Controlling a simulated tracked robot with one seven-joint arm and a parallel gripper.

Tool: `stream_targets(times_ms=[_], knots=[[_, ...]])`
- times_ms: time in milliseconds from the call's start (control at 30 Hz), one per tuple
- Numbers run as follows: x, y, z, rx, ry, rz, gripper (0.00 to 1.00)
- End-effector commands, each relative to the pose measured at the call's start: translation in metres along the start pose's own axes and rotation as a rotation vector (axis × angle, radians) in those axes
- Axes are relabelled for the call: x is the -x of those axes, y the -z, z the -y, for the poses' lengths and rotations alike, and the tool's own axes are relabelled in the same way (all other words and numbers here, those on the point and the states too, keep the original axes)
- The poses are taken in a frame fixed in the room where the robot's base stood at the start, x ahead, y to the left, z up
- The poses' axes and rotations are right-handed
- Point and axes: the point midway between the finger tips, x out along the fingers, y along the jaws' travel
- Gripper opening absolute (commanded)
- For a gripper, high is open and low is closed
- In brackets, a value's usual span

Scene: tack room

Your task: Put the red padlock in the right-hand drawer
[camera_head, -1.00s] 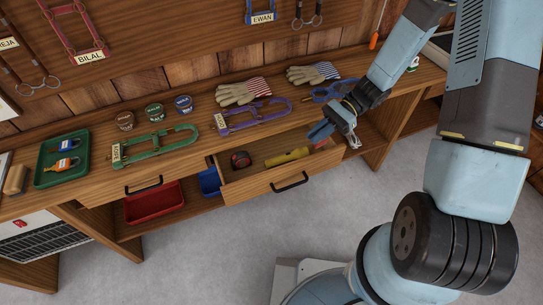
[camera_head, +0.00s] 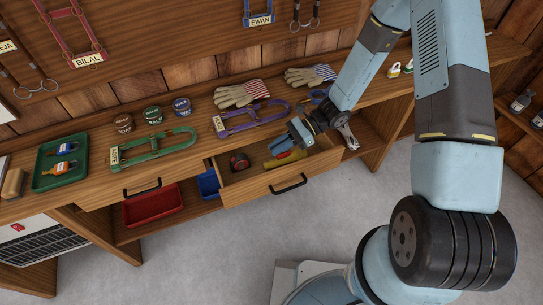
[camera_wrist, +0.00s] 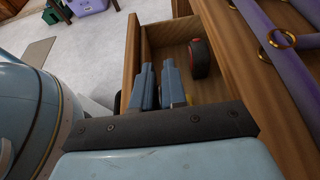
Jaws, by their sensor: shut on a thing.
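The right-hand drawer (camera_head: 235,190) is pulled open under the workbench; its wooden wall also shows in the wrist view (camera_wrist: 133,50). My gripper (camera_head: 281,149) is over this drawer, pointing down. It is shut on the red padlock (camera_head: 284,155), of which only a small red patch shows below the fingers. In the wrist view my two blue fingers (camera_wrist: 158,88) reach over the drawer, and I cannot make out the padlock between them. Inside the drawer are a black and red tape measure (camera_head: 239,161), also in the wrist view (camera_wrist: 199,58), and a yellow torch (camera_head: 270,163).
Purple (camera_head: 240,121) and green (camera_head: 150,147) frames lie on the bench behind the drawers. Striped gloves (camera_head: 240,94) lie further back. The left drawer is shut. A red bin (camera_head: 152,207) stands below.

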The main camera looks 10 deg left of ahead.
Motion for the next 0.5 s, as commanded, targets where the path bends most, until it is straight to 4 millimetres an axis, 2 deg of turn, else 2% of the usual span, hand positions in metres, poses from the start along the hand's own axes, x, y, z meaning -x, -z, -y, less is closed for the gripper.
stream_targets(times_ms=[100,367,500], knots=[[-0.011,0.007,0.004,0.0,0.0,-0.001,0.0],[-0.024,0.014,0.007,0.0,-0.002,0.0,0.0],[-0.032,0.029,0.008,-0.001,0.0,0.001,0.0]])
